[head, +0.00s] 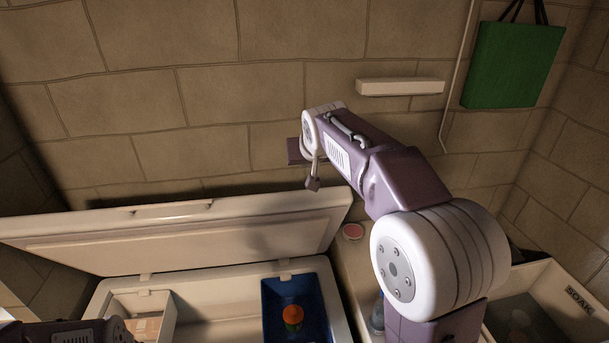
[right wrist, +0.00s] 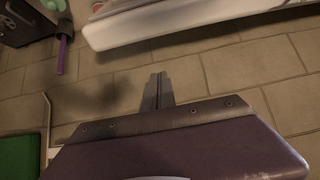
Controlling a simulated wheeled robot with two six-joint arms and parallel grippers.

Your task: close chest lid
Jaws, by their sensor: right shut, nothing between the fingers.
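The chest lid (head: 180,232) is a long off-white panel. It stands open, tilted back toward the stone wall, behind the open chest (head: 222,289). My right gripper (head: 298,151) is above the right part of the lid's upper edge, facing the wall; its fingers are hidden in the head view. In the right wrist view its fingers (right wrist: 158,78) are together and empty, against the wall. A pale edge, likely the lid (right wrist: 180,22), crosses the top there, apart from the fingers. A bit of my left arm shows at the bottom left; its gripper is out of view.
The chest holds a white bin (head: 158,300) and a blue bin (head: 272,294) with an orange-topped item (head: 293,315). A pale ledge (head: 400,87) and a green bag (head: 513,65) are on the wall. A crate marked SOAK (head: 560,290) stands at right.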

